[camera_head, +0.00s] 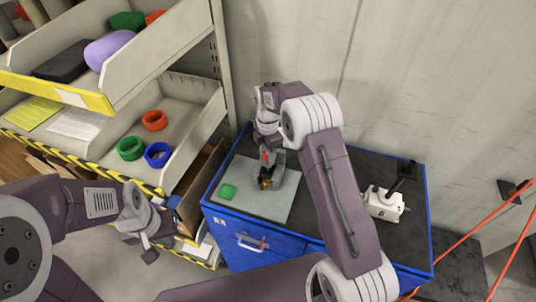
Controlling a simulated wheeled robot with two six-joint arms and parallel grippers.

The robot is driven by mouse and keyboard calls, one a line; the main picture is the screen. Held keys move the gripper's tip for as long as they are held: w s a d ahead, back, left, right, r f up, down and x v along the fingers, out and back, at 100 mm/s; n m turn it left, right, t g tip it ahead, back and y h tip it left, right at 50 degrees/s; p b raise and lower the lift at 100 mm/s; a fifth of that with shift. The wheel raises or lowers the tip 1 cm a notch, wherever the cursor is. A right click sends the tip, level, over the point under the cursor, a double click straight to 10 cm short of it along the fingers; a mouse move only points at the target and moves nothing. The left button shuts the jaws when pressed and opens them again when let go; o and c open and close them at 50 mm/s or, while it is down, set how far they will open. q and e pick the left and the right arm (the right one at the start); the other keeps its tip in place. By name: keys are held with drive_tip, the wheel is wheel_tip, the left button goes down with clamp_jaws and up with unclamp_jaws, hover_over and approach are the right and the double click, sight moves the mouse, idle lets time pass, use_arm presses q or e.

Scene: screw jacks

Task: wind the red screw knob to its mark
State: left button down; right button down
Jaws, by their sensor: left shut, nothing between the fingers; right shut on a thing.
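The red screw knob (264,156) shows only as a small red patch at my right gripper, on the grey plate (255,207) on top of the blue cabinet. My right gripper (268,168) reaches down there and is shut on the knob. A small dark and yellowish part (265,181) shows just below it. The gripper and wrist hide most of the jack, and I cannot make out the mark. My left gripper (149,254) is shut and empty, hanging low left of the cabinet, away from the knob.
A white device (384,204) stands on the right of the blue cabinet (245,236). A shelf rack (186,99) with rings and other items stands at left. A plain wall is behind. Orange cables hang at right.

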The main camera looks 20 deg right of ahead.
drive_tip(key=n, duration=0.7)
drive_tip(key=shift+s+f, duration=0.2)
drive_tip(key=n, duration=0.6)
drive_tip(key=shift+a+n, duration=0.1)
drive_tip(key=shift+n, duration=0.3)
drive_tip(key=c, duration=1.1)
unclamp_jaws()
drive_tip(key=shift+o, duration=0.5)
drive_tip(key=shift+w+r, duration=0.1)
drive_tip(key=shift+w, duration=0.1)
drive_tip(key=shift+r, duration=0.15)
wheel_tip(320, 180, up, 9)
drive_tip(key=shift+f+b, duration=0.1)
drive_tip(key=shift+b, duration=0.9)
